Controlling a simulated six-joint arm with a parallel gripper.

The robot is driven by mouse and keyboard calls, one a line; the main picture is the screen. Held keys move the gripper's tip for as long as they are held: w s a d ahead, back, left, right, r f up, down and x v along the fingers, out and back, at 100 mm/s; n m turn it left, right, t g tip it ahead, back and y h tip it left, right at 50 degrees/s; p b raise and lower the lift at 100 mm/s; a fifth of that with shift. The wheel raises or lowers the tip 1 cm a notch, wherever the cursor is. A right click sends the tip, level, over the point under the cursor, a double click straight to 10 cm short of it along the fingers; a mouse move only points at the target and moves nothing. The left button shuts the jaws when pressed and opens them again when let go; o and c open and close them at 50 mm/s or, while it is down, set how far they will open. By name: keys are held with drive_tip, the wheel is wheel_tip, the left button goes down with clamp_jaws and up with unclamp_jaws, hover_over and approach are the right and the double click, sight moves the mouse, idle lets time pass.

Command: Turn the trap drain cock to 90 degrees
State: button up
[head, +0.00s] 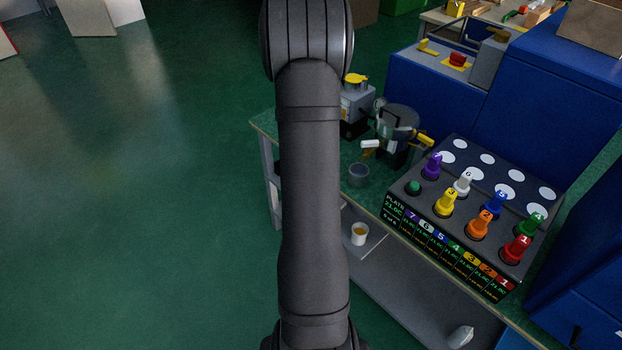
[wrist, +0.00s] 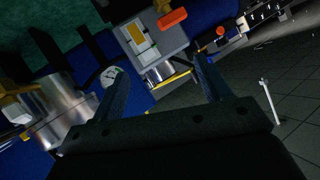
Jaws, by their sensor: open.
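I cannot tell for certain which part is the trap drain cock. In the head view a dark round vessel (head: 399,118) carries a yellow handle (head: 424,139) on its right and a white-ended handle (head: 370,144) on its left. In the wrist view a thin yellow lever (wrist: 170,79) lies beside a small metal cylinder (wrist: 159,71) under a grey box (wrist: 150,40). My gripper (wrist: 158,68) is open, with nothing visible held between its fingers. The lever appears between the fingers in the picture, but contact cannot be seen. My arm hides the gripper in the head view.
A shiny metal cylinder (wrist: 62,104) stands at left in the wrist view. Open floor lies left.

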drive_tip(key=s+d+f+m+g+h, duration=0.1)
drive_tip(key=s+d+f+g+h, duration=0.1)
drive_tip(key=s+d+f+h, duration=0.35)
wheel_tip(320, 180, up, 5)
drive_tip(key=h, duration=0.1)
drive_tip(key=s+a+f+m+g+h, duration=0.3)
drive_tip(key=s+a+f+m+g, duration=0.1)
drive_tip(key=s+a+f, duration=0.5)
wheel_tip(320, 180, down, 3)
drive_tip(key=shift+s+f+m+g, duration=0.15)
drive_tip(key=shift+s+m+g, duration=0.25)
drive_tip(key=shift+s, duration=0.8)
drive_tip(key=shift+a, duration=0.1)
